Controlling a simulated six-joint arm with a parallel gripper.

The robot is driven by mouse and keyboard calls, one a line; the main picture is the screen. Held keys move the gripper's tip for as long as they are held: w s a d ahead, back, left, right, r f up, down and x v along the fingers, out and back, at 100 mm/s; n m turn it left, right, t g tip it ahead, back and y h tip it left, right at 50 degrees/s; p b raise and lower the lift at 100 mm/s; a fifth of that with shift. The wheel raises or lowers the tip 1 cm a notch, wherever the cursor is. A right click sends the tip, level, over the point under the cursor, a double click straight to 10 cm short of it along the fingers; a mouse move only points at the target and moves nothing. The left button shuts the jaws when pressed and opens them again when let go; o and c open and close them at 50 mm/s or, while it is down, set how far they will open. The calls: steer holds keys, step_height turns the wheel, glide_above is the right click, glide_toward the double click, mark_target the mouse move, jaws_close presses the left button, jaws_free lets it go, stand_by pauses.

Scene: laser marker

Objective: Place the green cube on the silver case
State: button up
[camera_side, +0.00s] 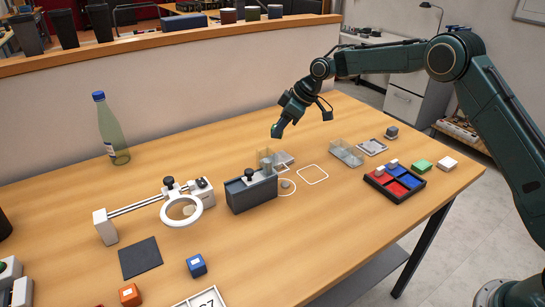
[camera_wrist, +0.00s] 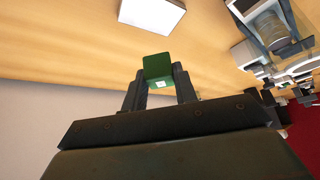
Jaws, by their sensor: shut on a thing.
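My gripper (camera_side: 277,130) is raised above the back of the table in the side view. It is shut on the green cube (camera_wrist: 157,67), which shows between the fingertips in the wrist view with a small white mark on its face. In the side view only a small green patch of it shows at the fingertips. A grey box with a black knob (camera_side: 250,194) stands on the table below and left of my gripper. Clear, greyish open boxes stand behind it and to the right (camera_side: 346,153). I cannot tell for sure which one is the silver case.
A ring magnifier on a stand (camera_side: 182,211) and a tall bottle (camera_side: 113,135) are at left. A blue cube (camera_side: 196,265) is in front. A low wall runs behind the table.

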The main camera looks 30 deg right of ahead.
mark_target(280, 159)
steer(key=shift+f, duration=3.95)
steer(key=shift+f, duration=0.15)
steer(key=o, duration=0.9)
steer(key=shift+o, duration=0.2)
steer(key=shift+r, duration=0.2)
steer(key=v, duration=1.2)
